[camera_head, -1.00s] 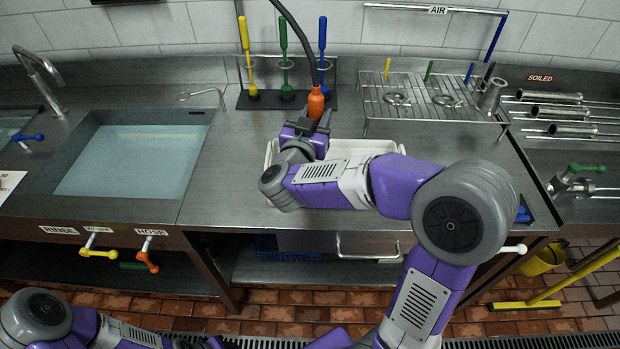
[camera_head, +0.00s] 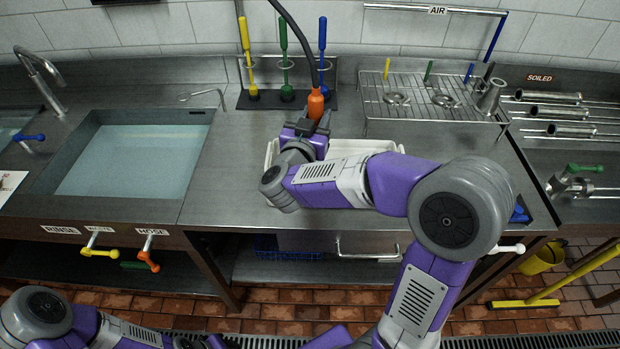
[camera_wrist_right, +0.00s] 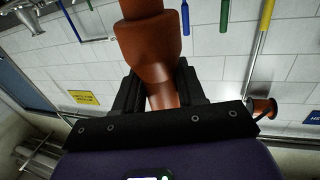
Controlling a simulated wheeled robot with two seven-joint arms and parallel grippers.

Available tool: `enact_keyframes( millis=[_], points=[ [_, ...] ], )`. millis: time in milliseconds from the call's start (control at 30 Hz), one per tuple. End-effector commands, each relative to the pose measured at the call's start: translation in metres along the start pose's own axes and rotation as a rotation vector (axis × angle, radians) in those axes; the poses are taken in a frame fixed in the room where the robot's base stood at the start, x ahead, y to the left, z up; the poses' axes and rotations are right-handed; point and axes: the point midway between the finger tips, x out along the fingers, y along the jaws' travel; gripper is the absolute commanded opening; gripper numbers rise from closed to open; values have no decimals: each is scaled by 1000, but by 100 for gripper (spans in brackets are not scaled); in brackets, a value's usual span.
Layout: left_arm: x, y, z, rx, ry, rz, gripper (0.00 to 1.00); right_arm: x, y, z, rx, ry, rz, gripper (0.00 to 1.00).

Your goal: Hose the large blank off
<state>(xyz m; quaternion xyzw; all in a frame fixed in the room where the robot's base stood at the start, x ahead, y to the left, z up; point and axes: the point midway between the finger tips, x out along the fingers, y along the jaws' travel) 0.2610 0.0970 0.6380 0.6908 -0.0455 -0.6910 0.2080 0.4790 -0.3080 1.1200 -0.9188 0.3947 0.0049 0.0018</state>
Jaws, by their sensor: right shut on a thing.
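My right gripper (camera_head: 312,124) is shut on the orange hose nozzle (camera_head: 315,103), which stands upright with a dark hose running up from it. In the right wrist view the nozzle (camera_wrist_right: 148,45) sits between the two black jaws (camera_wrist_right: 160,88). A white tray (camera_head: 366,146) is behind my right wrist, and my arm hides most of its inside. Two round metal pieces, one at the left (camera_head: 396,99) and one at the right (camera_head: 444,100), lie on the wire rack. I cannot tell which thing is the large blank. My left arm shows at the bottom left, with its gripper out of view.
A water-filled sink (camera_head: 125,165) is at the left. The orange HOSE lever (camera_head: 149,254) and a yellow lever (camera_head: 98,247) are on the counter front. Brushes stand in a black holder (camera_head: 270,100) behind the nozzle. The wire rack (camera_head: 425,122) is at the right.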

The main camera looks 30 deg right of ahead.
Motion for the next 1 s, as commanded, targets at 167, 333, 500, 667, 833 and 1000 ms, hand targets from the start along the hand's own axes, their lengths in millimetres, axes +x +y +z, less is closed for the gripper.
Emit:
enact_keyframes(
  millis=[167, 333, 500, 667, 833, 1000],
  points=[
    [-4, 1, 0, 0, 0, 0, 40, -2, -9, -2, 1, 1, -2, 1],
    [-4, 2, 0, 0, 0, 0, 40, -3, -12, -1, 2, 2, 0, 1],
    [-4, 2, 0, 0, 0, 0, 40, -3, -10, -1, 1, 2, 1, 1],
    [-6, 2, 0, 0, 0, 0, 40, -1, -2, -1, 0, 1, 1, 1],
    [-6, 2, 0, 0, 0, 0, 40, 0, 1, -1, 1, 1, 0, 1],
    [-6, 2, 0, 0, 0, 0, 40, 0, -1, -1, 1, 1, -1, 1]
  ],
)
